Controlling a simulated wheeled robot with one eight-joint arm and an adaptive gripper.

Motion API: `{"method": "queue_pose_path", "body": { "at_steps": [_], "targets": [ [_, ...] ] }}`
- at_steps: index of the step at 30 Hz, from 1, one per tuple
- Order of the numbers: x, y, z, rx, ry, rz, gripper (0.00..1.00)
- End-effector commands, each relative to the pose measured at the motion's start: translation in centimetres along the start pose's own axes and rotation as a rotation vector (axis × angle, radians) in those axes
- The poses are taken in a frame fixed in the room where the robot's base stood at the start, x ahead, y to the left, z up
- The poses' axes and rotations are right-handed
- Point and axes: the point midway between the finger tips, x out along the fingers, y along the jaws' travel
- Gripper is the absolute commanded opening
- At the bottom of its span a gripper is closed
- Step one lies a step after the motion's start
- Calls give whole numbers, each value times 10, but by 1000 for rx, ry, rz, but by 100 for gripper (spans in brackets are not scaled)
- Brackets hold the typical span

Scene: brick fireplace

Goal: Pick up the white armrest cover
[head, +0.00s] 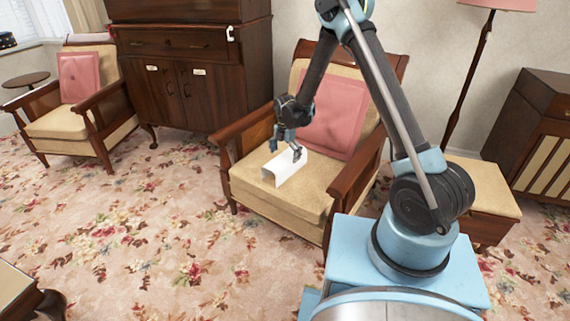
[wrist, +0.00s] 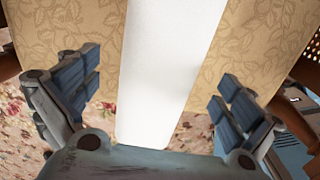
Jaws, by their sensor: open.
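The white armrest cover (head: 285,167) is a folded, channel-shaped piece lying on the tan seat cushion (head: 250,190) of the near wooden armchair. In the wrist view the cover (wrist: 170,70) runs as a long white strip between my fingers, over the patterned cushion (wrist: 245,45). My gripper (head: 286,146) is low over the seat at the cover, pointing down. In the wrist view my gripper (wrist: 157,88) is open, one finger on each side of the cover with gaps between. Part of the cover's lower end is hidden behind the gripper body.
A pink pillow (head: 334,112) leans on the chair back behind the gripper. Wooden armrests (head: 243,128) flank the seat. A dark cabinet (head: 190,75) stands behind, a second armchair (head: 75,120) at left, a small stool (head: 482,190) at right. Flowered carpet (head: 130,230) is open in front.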

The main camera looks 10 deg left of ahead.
Motion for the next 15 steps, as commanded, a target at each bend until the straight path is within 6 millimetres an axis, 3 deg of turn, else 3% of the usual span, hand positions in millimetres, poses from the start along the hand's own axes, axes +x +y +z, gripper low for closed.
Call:
{"method": "queue_pose_path", "body": {
  "at_steps": [6, 15],
  "targets": [
    [27, 1, 0, 0, 0, 0, 100],
    [32, 0, 0, 0, 0, 0, 100]
  ]
}}
